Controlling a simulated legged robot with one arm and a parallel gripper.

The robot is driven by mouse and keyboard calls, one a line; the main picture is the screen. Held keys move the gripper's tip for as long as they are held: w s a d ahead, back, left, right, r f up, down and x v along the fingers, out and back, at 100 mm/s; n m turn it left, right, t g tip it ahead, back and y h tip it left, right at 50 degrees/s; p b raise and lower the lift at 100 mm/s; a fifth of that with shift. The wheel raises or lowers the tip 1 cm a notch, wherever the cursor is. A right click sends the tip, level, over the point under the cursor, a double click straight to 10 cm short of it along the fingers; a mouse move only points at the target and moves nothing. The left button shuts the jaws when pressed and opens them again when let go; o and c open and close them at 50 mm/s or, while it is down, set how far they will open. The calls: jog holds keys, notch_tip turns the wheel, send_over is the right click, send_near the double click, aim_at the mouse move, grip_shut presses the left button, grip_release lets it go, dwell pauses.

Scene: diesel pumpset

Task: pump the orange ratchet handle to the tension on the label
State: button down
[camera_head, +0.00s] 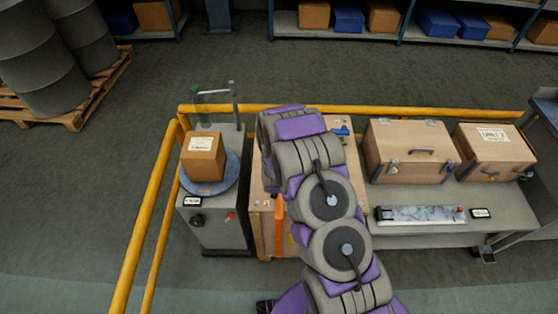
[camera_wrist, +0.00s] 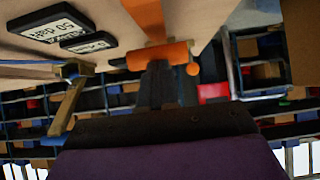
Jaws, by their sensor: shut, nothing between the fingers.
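In the wrist view the orange ratchet handle (camera_wrist: 157,55) lies across the picture's middle, with an orange strap (camera_wrist: 146,18) running above it on a pale wooden surface. A black-framed label (camera_wrist: 52,27), seen upside down, appears to read 50 daN. A second framed plate (camera_wrist: 88,42) beside it is not legible. My gripper (camera_wrist: 160,78) is shut and empty, its dark fingers close below the orange handle; whether they touch cannot be told. In the head view an orange strip (camera_head: 279,230) shows on the wooden crate (camera_head: 257,218); my arm hides most of it and the gripper.
A grey stand (camera_head: 225,238) with a round plate and a cardboard box (camera_head: 203,157) is left of the crate. Yellow rails (camera_head: 146,232) run along the left and back. Wooden cases (camera_head: 411,155) sit on a bench to the right. Open floor lies behind the rails.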

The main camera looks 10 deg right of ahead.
jog(key=shift+s+f, duration=0.2)
jog(key=shift+f, duration=0.1)
dwell(0.4)
jog(key=shift+w+d+r, duration=0.1)
jog(key=shift+r, duration=0.4)
jog(key=p+v, duration=0.3)
jog(key=v, duration=0.9)
jog(key=shift+r, duration=0.55)
jog(key=shift+w, duration=0.15)
jog(key=shift+w, duration=0.1)
